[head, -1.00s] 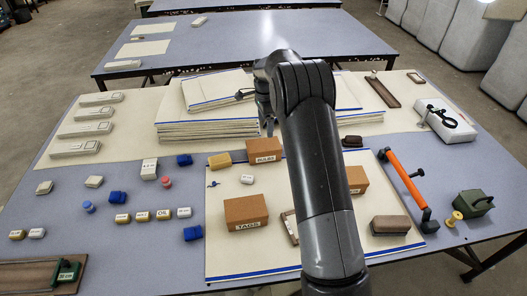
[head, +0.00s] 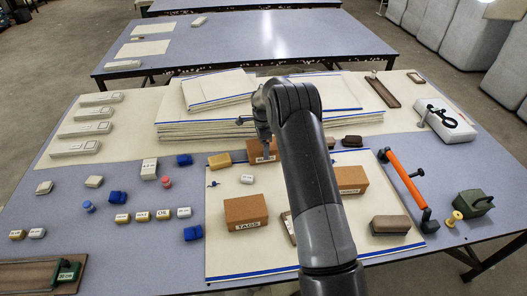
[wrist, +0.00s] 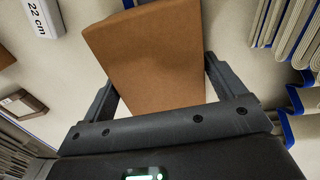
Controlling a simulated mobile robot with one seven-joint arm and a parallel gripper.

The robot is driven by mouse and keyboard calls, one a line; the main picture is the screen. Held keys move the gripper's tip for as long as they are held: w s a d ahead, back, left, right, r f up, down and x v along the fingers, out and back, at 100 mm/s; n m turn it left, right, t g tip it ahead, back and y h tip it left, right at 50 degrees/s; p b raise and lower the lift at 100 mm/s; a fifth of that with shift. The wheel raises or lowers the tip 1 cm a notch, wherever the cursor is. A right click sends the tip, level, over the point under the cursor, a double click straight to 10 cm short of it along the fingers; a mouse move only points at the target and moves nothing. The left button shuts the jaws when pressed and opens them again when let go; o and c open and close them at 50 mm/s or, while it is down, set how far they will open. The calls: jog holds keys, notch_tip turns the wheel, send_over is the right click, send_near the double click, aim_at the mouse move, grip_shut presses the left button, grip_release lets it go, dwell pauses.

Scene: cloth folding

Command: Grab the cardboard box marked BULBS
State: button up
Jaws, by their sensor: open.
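The brown cardboard box marked BULBS (head: 252,149) stands on the cream cloth (head: 225,180), just in front of the folded cloth stack. In the head view my gripper (head: 267,148) is down at this box and hides part of it and its label. In the wrist view the box's plain brown top (wrist: 150,55) lies between the two spread fingers of my gripper (wrist: 160,78), with a gap visible beside the right finger. The fingers are open; I cannot tell whether either touches the box.
A box marked TAGS (head: 246,212) stands nearer, and another brown box (head: 351,180) stands right, partly behind my arm. The folded cloth stack (head: 205,130) rises behind.

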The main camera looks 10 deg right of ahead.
notch_tip(320, 180, down, 3)
jog(key=shift+s+f, duration=0.1)
jog(key=shift+s, duration=0.05)
jog(key=c, duration=0.9)
